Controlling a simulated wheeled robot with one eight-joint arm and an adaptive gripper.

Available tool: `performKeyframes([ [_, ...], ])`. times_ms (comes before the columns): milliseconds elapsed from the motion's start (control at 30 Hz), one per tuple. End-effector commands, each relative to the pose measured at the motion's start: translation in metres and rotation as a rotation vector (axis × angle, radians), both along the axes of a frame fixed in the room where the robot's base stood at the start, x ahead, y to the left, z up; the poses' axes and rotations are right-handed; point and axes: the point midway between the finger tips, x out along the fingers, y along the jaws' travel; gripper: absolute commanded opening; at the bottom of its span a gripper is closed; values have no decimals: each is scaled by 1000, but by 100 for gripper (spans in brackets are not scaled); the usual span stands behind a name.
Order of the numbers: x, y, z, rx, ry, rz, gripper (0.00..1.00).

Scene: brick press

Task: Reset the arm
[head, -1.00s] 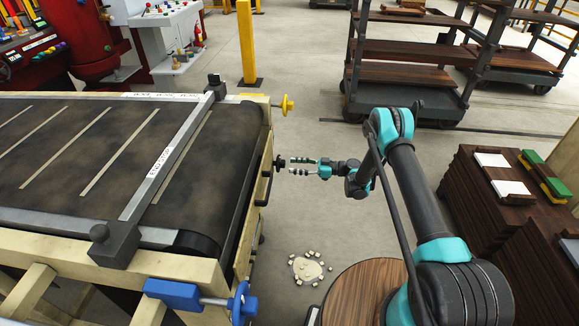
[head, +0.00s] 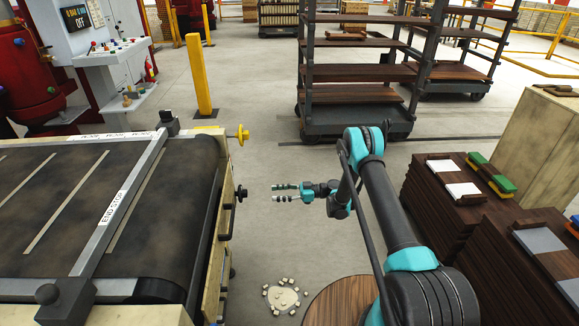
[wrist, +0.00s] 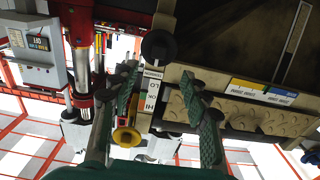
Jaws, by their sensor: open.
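My gripper (head: 286,192) is open and empty in the head view. Its fingers point left toward the side of the conveyor and stay apart from it. My teal and black arm reaches out from the lower right. In the wrist view the two green-padded fingers (wrist: 165,110) stand wide apart with nothing between them.
The conveyor (head: 70,245) with its end stop bar fills the left. A yellow post (head: 198,75) stands behind it. Shelf carts (head: 350,95) stand at the back. Stacked brown boards (head: 430,200) are at the right. Crumbs and a pale spill (head: 282,298) lie on the floor. The middle floor is clear.

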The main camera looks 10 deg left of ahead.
Motion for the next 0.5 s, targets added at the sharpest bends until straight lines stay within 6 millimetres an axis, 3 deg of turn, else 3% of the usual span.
performKeyframes([
  [233,7,-4,17,-54,33,-21,47],
  [500,19,-28,74,-268,170,-118,47],
])
